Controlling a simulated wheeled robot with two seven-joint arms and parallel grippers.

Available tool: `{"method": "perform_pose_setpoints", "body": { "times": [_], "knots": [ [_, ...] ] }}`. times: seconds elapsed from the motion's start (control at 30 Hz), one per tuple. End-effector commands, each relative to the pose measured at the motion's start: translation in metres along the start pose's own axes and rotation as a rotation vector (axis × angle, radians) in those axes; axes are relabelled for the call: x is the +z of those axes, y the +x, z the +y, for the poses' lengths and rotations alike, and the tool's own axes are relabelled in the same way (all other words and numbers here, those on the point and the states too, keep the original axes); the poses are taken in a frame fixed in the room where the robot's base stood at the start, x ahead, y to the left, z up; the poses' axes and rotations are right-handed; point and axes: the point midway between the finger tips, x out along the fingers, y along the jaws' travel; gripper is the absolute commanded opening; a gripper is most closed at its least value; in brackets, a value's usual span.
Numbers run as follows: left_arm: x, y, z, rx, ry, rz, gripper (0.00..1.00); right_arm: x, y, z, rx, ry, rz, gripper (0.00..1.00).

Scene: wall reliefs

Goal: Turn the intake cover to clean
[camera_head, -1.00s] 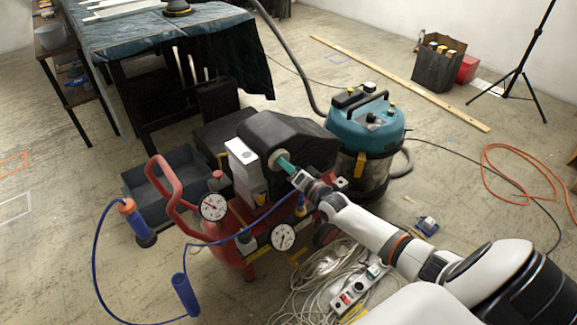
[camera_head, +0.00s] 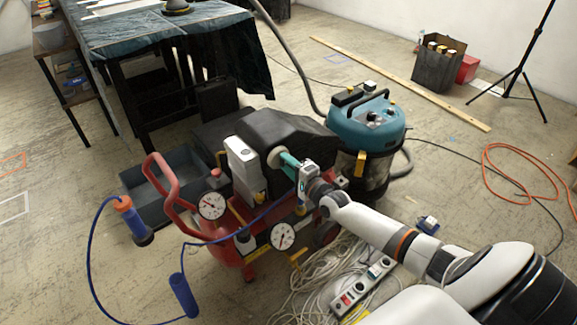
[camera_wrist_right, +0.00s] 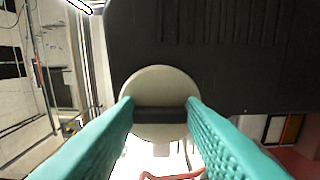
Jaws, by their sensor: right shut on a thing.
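The intake cover (camera_wrist_right: 160,84) is a round, pale cream disc with a dark raised bar (camera_wrist_right: 160,115) across it. It sits on the side of the black compressor housing (camera_head: 287,132). In the head view the cover (camera_head: 276,157) is partly hidden by the gripper fingers. My right gripper (camera_head: 287,161) has teal fingers and reaches the cover from the right. In the right wrist view its fingertips (camera_wrist_right: 160,114) are at the two ends of the bar, shut on it. The bar lies about level in that view. My left gripper is not in view.
The red compressor carries gauges (camera_head: 283,236) and a red handle (camera_head: 163,190). A blue vacuum (camera_head: 366,125) stands behind my right wrist. Tangled cables and a power strip (camera_head: 362,287) lie below my arm. A grey tray (camera_head: 160,206) is on the left.

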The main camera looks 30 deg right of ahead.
Motion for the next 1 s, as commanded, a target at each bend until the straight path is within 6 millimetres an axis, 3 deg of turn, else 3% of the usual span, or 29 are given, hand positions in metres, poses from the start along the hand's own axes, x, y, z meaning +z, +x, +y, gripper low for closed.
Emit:
{"method": "perform_pose_setpoints", "body": {
  "times": [0.47,0.5,0.6,1.0],
  "knots": [
    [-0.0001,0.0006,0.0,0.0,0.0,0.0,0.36,0.0003,-0.0002,-0.0003,-0.001,0.016,-0.001,0.14],
    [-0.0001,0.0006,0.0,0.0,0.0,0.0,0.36,0.0003,-0.0001,-0.0003,-0.001,0.017,-0.001,0.41],
    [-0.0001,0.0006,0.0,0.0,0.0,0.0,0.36,0.0003,-0.0001,-0.0003,-0.001,0.016,-0.001,0.58],
    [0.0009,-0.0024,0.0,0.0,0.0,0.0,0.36,0.0004,-0.0075,0.0002,-0.002,0.013,-0.001,0.58]
  ]
}}
